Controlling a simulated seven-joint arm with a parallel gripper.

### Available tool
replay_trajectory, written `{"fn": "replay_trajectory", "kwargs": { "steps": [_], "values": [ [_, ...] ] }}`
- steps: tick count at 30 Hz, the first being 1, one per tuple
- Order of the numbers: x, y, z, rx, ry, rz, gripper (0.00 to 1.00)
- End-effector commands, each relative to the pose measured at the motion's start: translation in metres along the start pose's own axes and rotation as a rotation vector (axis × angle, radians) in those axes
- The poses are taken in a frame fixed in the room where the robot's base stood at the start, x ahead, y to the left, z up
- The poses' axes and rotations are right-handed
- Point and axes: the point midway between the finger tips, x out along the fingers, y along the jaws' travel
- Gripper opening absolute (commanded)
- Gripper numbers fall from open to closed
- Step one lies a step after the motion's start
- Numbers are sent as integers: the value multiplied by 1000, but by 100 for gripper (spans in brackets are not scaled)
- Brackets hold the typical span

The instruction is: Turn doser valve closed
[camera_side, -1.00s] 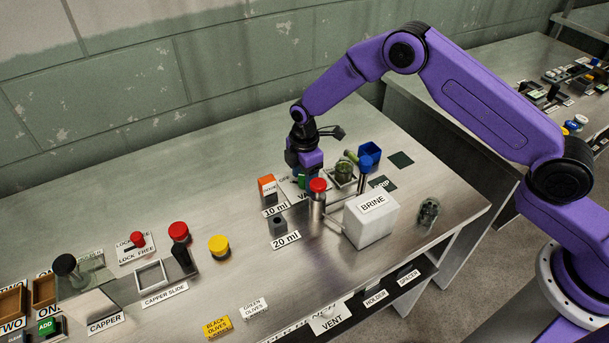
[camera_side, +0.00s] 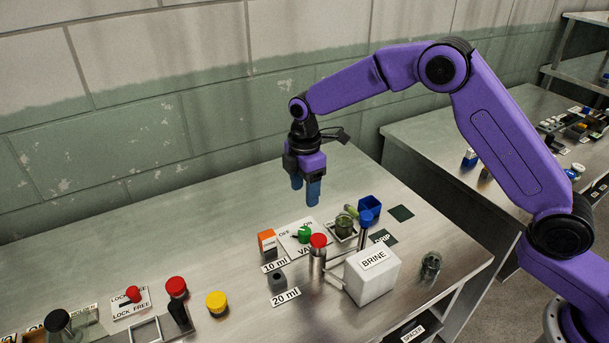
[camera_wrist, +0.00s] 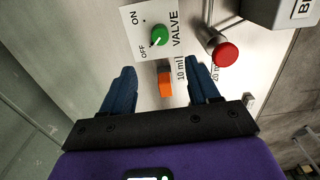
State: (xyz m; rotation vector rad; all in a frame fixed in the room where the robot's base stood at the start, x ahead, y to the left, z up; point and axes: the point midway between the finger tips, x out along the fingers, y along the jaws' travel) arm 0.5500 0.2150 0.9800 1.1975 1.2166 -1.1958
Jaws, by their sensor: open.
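The doser valve is a green knob (camera_side: 304,234) on a white plate labelled OFF, ON and VALVE (camera_side: 288,239). In the wrist view the green knob (camera_wrist: 159,36) carries a white pointer line directed toward the OFF side of the plate (camera_wrist: 141,20). My gripper (camera_side: 305,200) hangs above and behind the valve plate, fingers down, open and empty, apart from the knob. In the wrist view its two blue fingers (camera_wrist: 160,80) are spread wide, with the knob beyond their tips.
An orange-topped block (camera_side: 267,242) stands beside the plate. A red-capped metal cylinder (camera_side: 318,252) and the white BRINE box (camera_side: 372,278) stand in front. Behind the plate is bare table.

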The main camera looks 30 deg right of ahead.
Motion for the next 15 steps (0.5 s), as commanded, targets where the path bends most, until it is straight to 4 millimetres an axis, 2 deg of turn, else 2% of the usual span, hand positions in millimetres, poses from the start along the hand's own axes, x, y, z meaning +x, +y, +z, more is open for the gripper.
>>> {"fn": "replay_trajectory", "kwargs": {
  "steps": [3, 6, 15],
  "values": [
    [-18, 1, 0, -1, 1, 3, 60],
    [-27, 0, 0, -1, 1, 1, 60],
    [-34, 0, 0, -1, 0, 0, 60]
  ]
}}
